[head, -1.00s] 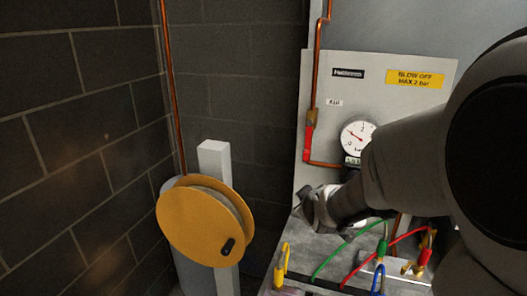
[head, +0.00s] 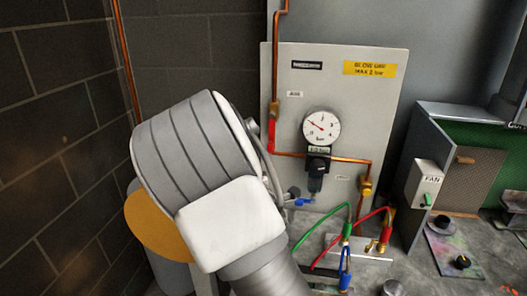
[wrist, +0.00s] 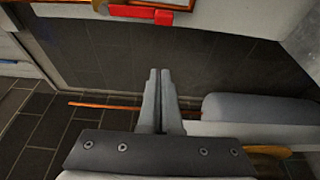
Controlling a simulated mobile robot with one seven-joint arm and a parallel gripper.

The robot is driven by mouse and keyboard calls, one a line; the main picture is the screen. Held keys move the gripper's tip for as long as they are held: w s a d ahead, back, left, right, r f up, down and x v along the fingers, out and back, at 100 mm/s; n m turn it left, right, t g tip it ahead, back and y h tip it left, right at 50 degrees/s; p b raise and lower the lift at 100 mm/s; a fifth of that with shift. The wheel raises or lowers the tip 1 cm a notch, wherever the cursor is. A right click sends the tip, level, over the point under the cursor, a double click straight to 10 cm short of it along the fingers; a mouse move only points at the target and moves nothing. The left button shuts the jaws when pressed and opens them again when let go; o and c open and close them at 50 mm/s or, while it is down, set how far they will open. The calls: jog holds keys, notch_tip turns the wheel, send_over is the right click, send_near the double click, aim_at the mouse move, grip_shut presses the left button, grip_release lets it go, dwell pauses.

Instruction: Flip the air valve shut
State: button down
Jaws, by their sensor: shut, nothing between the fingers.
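The air valve has a brass body (head: 274,108) on the copper pipe at the left edge of the grey panel, beside the small AIR label. Its red lever (head: 271,134) hangs down along the pipe. In the head view my arm hides the gripper.
The panel (head: 385,110) also carries a round gauge (head: 321,126) and a black regulator (head: 318,165). Green and red hoses (head: 322,235) loop over the bench below. A yellow reel (head: 155,225) stands behind my arm at left. A fan switch box (head: 427,185) is at right.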

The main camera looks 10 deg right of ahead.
aim_at(271, 132)
jog(key=w+d+p, duration=0.3)
jog(key=w+d, duration=0.1)
jog(key=w, duration=0.4)
jog(key=shift+w+d+p, duration=0.15)
jog(key=shift+w+p, duration=0.05)
jog(key=shift+p, duration=0.1)
dwell(0.6)
